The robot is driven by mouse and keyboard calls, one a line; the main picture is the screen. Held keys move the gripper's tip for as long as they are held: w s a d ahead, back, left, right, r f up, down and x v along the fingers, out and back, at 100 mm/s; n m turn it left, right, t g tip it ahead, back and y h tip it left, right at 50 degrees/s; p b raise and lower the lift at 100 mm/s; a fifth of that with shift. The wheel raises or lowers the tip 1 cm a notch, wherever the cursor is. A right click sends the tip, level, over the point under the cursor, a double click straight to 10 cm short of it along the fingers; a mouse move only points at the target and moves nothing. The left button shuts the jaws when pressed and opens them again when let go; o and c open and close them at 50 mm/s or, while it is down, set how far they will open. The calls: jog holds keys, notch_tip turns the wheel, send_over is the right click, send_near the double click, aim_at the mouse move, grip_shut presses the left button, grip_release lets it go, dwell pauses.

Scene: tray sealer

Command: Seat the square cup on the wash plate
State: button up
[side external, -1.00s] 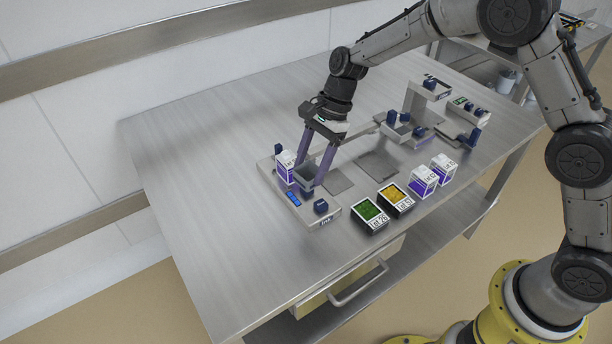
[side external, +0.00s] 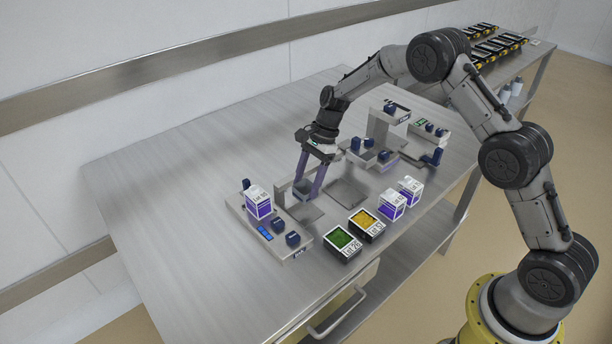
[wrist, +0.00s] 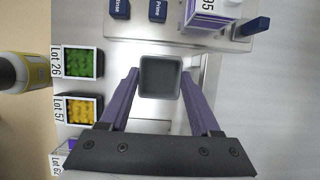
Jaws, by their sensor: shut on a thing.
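My gripper (side external: 307,194) is shut on the grey square cup (wrist: 160,77), with one purple finger on each side. The cup is upright and open at the top, and it looks empty. In the side view the cup (side external: 301,188) is partly hidden by the fingers, just right of the machine with blue knobs (side external: 284,250). A flat grey plate (side external: 306,213) lies beside that machine under the cup. A second flat plate (side external: 350,194) lies further right. I cannot tell which is the wash plate, or whether the cup touches the surface.
A white and purple box (side external: 258,202) stands on the knobbed machine. Green (side external: 342,242) and yellow (side external: 366,222) filled trays sit at the front. Two more purple boxes (side external: 391,205) (side external: 411,190) stand right of them. Another machine (side external: 380,150) stands behind. The table's left is clear.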

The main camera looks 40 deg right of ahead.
jog(key=shift+f, duration=2.7)
jog(key=shift+f, duration=0.15)
jog(key=o, duration=1.4)
jog(key=shift+o, duration=0.2)
jog(key=shift+r, duration=4)
